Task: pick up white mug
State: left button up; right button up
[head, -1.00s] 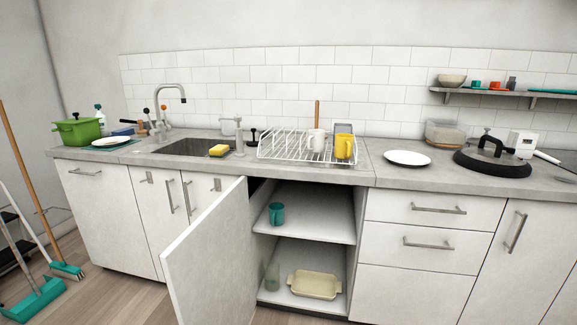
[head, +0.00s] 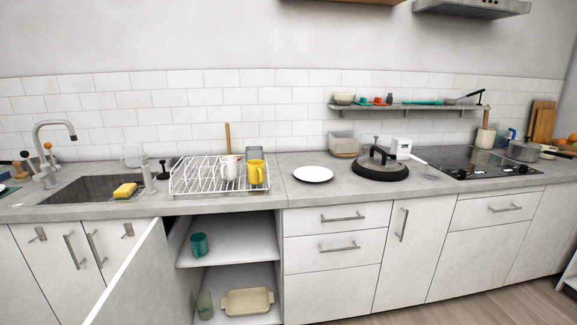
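The white mug (head: 229,167) stands in the white wire dish rack (head: 190,184) on the grey counter, near the rack's right half. A yellow mug (head: 256,173) is just to its right and a grey item (head: 254,154) is behind the yellow one. Neither of my grippers shows in the head view, so their state is hidden.
Below the rack a cabinet stands open, its door (head: 132,277) swung outward. Inside are a teal mug (head: 199,244) and a beige dish (head: 247,301). A yellow sponge (head: 125,190) lies by the sink (head: 85,188); a white plate (head: 313,174) is right of the rack.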

aim_at(229, 168)
jog(key=j+z, duration=0.1)
jog(key=j, duration=1.3)
jog(key=j+z, duration=0.1)
jog(key=j, duration=1.3)
jog(key=i+l+u, duration=0.1)
jog(key=u, duration=0.25)
jog(key=l+u, duration=0.35)
jog(key=i+l+u, duration=0.1)
jog(key=l+u, duration=0.25)
jog(key=l, duration=0.5)
jog(key=k+l+u, duration=0.1)
jog(key=l, duration=0.35)
jog(key=k+l, duration=0.1)
jog(key=l, duration=0.4)
jog(key=l+u, duration=0.55)
jog(key=u, duration=0.2)
